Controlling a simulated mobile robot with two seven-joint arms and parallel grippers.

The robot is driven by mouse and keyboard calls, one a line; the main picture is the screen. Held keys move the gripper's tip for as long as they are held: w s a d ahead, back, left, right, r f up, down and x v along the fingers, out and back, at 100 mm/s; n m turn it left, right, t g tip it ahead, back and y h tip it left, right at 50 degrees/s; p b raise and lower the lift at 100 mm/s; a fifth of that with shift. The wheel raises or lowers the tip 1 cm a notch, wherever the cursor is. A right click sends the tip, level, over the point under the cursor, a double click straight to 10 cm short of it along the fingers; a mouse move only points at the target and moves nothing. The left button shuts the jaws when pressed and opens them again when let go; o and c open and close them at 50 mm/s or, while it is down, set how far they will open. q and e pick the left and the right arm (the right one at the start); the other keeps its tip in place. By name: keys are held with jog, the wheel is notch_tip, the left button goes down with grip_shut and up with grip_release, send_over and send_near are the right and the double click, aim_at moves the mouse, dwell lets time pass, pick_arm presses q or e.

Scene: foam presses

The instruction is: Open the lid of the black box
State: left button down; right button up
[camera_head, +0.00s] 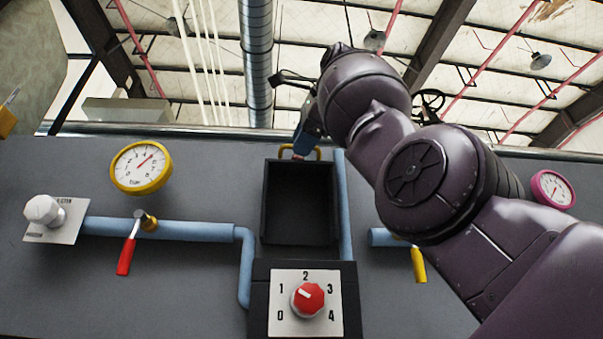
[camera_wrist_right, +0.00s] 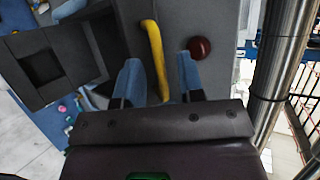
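The black box (camera_head: 265,205) is on the grey panel in the middle of the head view, and its dark inside shows. It also shows at the left of the right wrist view (camera_wrist_right: 18,62). A yellow handle (camera_head: 284,152) stands at the box's far edge. In the wrist view the handle (camera_wrist_right: 154,50) lies between the blue fingers of my right gripper (camera_wrist_right: 158,70), with gaps on both sides. That gripper is open; in the head view my arm partly hides it. The lid's outline is hard to tell in the dark. My left gripper is not in view.
A red knob (camera_head: 308,299) on a numbered plate sits in front of the box. Blue pipes (camera_head: 185,229) flank it. A yellow gauge (camera_head: 141,167), red lever (camera_head: 127,256) and white knob (camera_head: 44,210) are left; a yellow lever (camera_head: 418,264) and pink gauge (camera_head: 552,189) are right.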

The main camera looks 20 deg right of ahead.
jog(key=v, duration=1)
jog(key=shift+s, duration=0.1)
dwell(0.4)
